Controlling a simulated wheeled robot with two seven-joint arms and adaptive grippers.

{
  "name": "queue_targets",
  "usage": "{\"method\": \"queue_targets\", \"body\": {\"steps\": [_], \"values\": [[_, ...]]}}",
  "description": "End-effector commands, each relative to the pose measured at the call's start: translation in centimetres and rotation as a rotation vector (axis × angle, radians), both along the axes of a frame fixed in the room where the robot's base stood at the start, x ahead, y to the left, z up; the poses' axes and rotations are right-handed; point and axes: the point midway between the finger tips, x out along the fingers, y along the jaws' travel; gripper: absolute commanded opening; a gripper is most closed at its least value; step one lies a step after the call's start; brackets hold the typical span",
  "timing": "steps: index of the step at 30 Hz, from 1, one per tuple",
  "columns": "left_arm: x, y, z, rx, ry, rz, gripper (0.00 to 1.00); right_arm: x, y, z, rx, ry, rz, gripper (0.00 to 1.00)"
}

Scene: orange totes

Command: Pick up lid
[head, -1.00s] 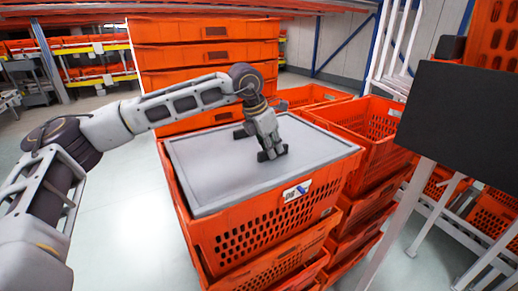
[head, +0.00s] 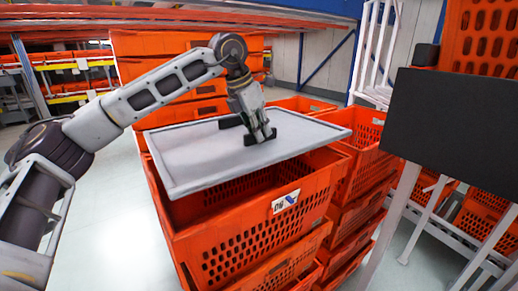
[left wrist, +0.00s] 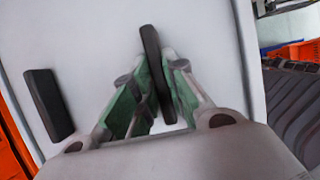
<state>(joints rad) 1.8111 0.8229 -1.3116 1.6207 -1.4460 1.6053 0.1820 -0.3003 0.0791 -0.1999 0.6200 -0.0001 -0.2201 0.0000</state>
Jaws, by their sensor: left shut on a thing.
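The grey lid (head: 215,158) is a flat rectangular panel with a raised rim. It is lifted and slightly tilted above the top orange tote (head: 245,225), whose open inside shows below the lid's front edge. My left gripper (head: 260,135) is over the lid's right half and shut on a dark handle of the lid. In the left wrist view the fingers (left wrist: 158,85) close around this dark bar (left wrist: 152,60), and a second dark handle (left wrist: 48,103) sits to the left on the pale lid surface (left wrist: 90,40). My right gripper is not in view.
More orange totes stand stacked behind (head: 190,45) and to the right (head: 355,165) of this stack. A black panel (head: 458,128) on a pale post stands at the right. Grey floor is clear at the left.

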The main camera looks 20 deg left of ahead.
Motion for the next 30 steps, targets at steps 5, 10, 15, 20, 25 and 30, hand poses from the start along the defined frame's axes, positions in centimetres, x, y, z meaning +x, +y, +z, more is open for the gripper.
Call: {"method": "queue_targets", "body": {"steps": [5,10,15,20,25,30], "values": [[0.0,-0.1,3.7,-0.002,-0.004,0.000,0.00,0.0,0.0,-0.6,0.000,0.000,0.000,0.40],[0.0,-0.1,6.4,-0.002,-0.002,0.000,0.00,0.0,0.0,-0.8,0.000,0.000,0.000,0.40],[0.0,-0.1,8.2,-0.001,-0.002,-0.001,0.00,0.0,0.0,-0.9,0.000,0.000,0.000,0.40],[0.0,0.0,9.0,-0.001,-0.001,0.000,0.00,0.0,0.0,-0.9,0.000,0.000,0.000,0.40],[0.0,0.0,9.3,-0.001,-0.001,0.000,0.00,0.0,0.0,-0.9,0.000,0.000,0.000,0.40],[0.0,0.0,9.3,-0.001,-0.001,0.000,0.00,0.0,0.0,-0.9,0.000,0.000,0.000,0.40]]}}
